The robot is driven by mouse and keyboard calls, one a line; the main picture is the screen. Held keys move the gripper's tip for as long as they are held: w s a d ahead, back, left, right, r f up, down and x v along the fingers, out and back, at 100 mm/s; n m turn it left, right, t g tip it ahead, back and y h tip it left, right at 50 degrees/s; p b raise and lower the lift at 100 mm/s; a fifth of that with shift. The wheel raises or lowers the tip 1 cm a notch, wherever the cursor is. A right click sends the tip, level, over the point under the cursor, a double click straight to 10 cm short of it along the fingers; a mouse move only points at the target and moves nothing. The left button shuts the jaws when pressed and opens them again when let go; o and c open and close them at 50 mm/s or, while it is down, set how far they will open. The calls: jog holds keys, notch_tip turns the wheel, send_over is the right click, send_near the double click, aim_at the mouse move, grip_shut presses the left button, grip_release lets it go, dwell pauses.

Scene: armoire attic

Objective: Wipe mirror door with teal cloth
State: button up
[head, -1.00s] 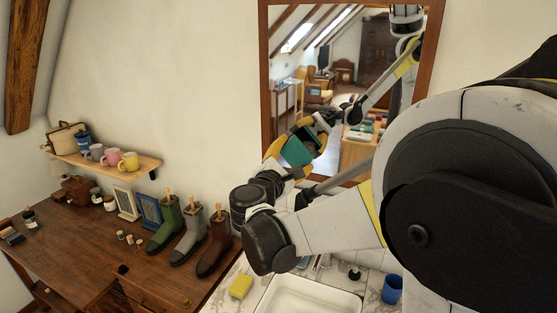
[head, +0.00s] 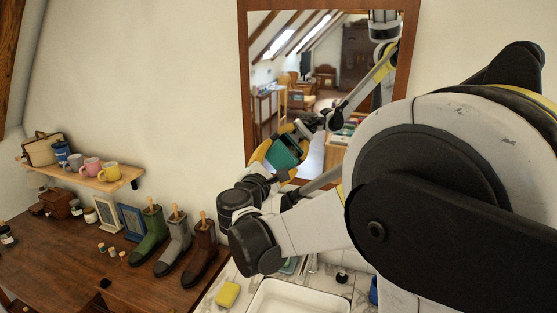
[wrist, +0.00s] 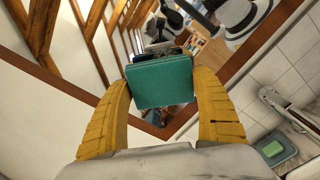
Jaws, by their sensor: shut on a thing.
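The mirror (head: 330,75) hangs on the wall in a brown wooden frame (head: 245,60) in the head view. My gripper (wrist: 163,78) has two yellow ribbed fingers and is shut on the teal cloth (wrist: 160,88), which looks like a folded block between the fingertips. In the head view the teal cloth (head: 286,153) shows at the mirror's lower left, beside yellow fingers. Reflection and real gripper overlap there. The mirror's frame corner shows beyond the cloth in the wrist view. I cannot tell whether the cloth touches the glass.
A white sink (head: 300,298) lies below the mirror, with a yellow sponge (head: 228,294) at its left and a blue cup (head: 373,290) at its right. Boots (head: 150,235) stand on the wooden desk (head: 60,265). A shelf (head: 115,182) holds mugs. Wall left of the mirror is bare.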

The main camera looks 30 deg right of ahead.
aim_at(293, 162)
jog(key=shift+x, duration=1)
jog(key=shift+s+d, duration=1.45)
jog(key=shift+w+a+r+b, duration=0.1)
jog(key=shift+w+a+b, duration=0.45)
jog(key=shift+w+a, duration=0.9)
jog(key=shift+s+a, duration=0.2)
jog(key=shift+a, duration=0.15)
jog(key=shift+v, duration=2.4)
jog(key=shift+s, duration=0.1)
